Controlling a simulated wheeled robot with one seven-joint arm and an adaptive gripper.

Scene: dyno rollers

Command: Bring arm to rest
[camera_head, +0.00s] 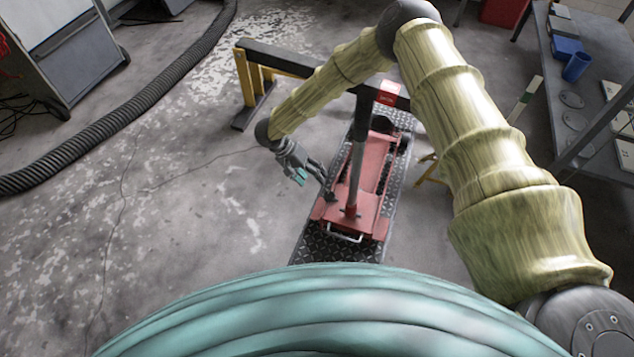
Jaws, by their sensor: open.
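My arm, in yellowish ribbed sleeves, reaches up from the lower right, bends at the top and comes down to the left. My gripper (313,177) hangs at its end, open, with teal parts on its fingers. It is just left of the red floor jack (330,212) and its upright dark handle. Nothing shows between the fingers. From this view I cannot tell its exact height above the floor or whether a fingertip touches the jack.
The jack stands on a dark tread plate (314,243). A black and yellow frame (275,55) stands behind. A thick black hose (110,135) curves along the left, near a cabinet (75,50).

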